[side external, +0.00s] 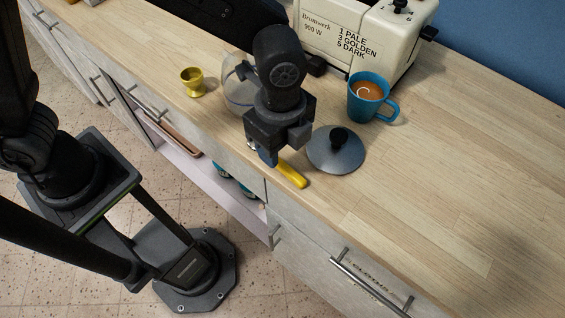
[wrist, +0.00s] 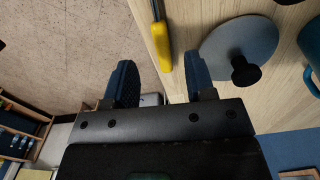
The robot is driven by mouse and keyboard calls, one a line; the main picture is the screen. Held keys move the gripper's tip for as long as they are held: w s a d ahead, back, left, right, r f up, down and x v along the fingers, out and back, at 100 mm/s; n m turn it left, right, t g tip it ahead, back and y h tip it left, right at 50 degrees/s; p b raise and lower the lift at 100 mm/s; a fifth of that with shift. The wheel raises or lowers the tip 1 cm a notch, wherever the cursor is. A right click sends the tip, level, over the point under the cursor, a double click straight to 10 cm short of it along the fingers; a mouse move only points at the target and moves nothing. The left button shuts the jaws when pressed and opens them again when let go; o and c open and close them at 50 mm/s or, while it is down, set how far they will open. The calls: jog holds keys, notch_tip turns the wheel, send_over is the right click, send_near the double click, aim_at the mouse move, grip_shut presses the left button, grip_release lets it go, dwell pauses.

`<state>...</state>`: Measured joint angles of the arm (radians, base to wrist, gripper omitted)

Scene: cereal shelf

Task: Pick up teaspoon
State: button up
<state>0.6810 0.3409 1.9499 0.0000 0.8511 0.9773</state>
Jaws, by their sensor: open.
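A utensil with a yellow handle (side external: 291,174) lies near the counter's front edge, partly hidden by my gripper. In the wrist view the yellow handle (wrist: 163,50) shows with a thin metal part running out of the top edge. Its head is out of that frame, so I cannot tell for sure that it is the teaspoon. My gripper (side external: 268,158) is pointed down close over the utensil. In the wrist view its blue fingers (wrist: 161,72) are apart and empty, with the handle appearing between their tips, nearer the right finger.
A grey lid with a black knob (side external: 336,149) lies right of the utensil. Behind it stand a blue mug (side external: 369,97) and a cream toaster (side external: 350,38). A glass vessel (side external: 239,85) and yellow egg cup (side external: 193,82) stand to the left. The wooden counter (side external: 470,170) is clear at right.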

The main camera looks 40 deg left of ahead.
aim_at(282, 164)
jog(key=shift+d+f, duration=0.1)
jog(key=shift+f, duration=2.55)
jog(key=shift+c, duration=0.5)
grip_shut()
